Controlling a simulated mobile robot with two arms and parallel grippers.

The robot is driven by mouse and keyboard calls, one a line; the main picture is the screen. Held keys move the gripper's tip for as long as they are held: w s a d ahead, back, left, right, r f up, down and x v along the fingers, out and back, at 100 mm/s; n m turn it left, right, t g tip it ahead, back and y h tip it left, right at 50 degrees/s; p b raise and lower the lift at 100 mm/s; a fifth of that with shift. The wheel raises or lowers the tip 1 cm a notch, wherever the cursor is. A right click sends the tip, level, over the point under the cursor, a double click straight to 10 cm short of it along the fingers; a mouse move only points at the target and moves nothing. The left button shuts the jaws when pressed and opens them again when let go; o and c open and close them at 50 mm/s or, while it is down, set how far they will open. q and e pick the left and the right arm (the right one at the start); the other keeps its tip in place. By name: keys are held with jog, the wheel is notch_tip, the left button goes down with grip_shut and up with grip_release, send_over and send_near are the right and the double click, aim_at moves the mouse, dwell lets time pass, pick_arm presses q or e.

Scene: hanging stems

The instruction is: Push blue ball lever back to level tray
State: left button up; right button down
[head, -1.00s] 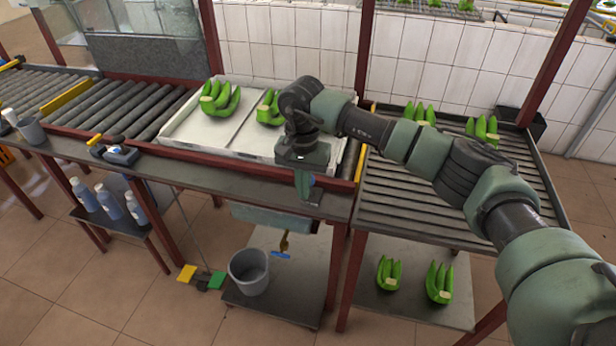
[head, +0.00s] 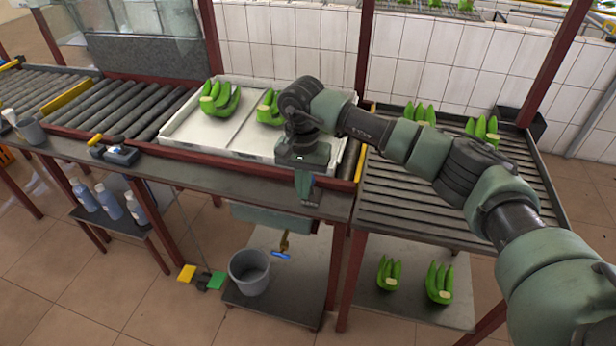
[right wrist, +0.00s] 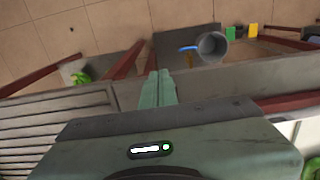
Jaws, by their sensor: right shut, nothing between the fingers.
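A blue-ended lever (head: 281,255) with a yellow-brown stem hangs below the front ledge in the head view. The blue part also shows in the right wrist view (right wrist: 187,48); I cannot make out a ball shape. The white tray (head: 188,141) lies behind the ledge and holds green banana bunches (head: 220,98); its exact tilt is hard to tell. My right gripper (head: 305,203) points down at the front ledge, above and a little right of the lever and apart from it. Its green fingers are together and empty, also in the right wrist view (right wrist: 158,76). My left gripper is not in view.
A grey bucket (head: 249,271) stands on the low shelf under the lever. A grey device with a yellow handle (head: 121,154) sits on the ledge at left. Rollers (head: 145,105) lie left of the tray, a slatted rack (head: 400,195) right. A red post (head: 335,270) stands right of the lever.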

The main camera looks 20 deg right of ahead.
jog(key=shift+f, duration=0.1)
jog(key=shift+f+b, duration=1.4)
jog(key=shift+b, duration=0.1)
jog(key=shift+w+d, duration=0.1)
